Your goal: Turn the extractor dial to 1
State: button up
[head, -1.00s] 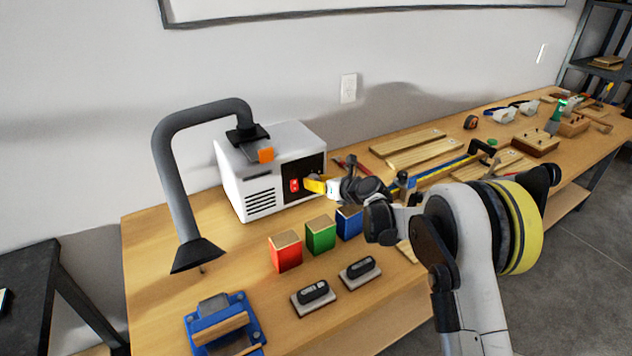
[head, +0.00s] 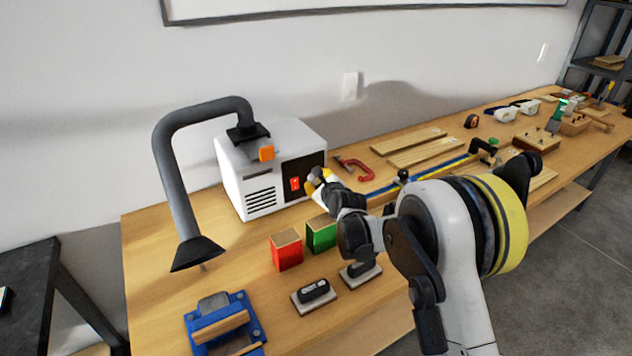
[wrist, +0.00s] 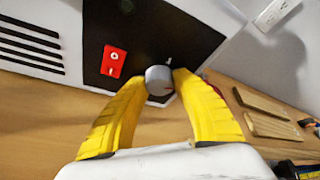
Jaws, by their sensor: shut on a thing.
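The extractor (head: 245,178) is a white box with a black front panel, a red switch (head: 295,184) and a grey hose (head: 182,180). In the wrist view its dial (wrist: 158,80) is a round grey knob with a red mark on the lower right of its face, beside the red switch (wrist: 113,61). My gripper (wrist: 160,84) has its yellow fingers on both sides of the dial and is shut on it. In the head view my gripper (head: 318,178) is at the right part of the panel, and the dial is hidden there.
Red (head: 286,250) and green (head: 321,234) blocks stand in front of the extractor. Two black-handled blocks and a blue tool (head: 224,322) lie nearer the front edge. A red clamp (head: 357,169) and wooden boards (head: 420,148) lie to the right.

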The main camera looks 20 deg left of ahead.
jog(key=shift+n+t, duration=0.3)
jog(key=shift+n, duration=0.1)
dwell(0.3)
jog(key=o, duration=1.2)
jog(key=v, duration=1.2)
jog(key=shift+r, duration=0.1)
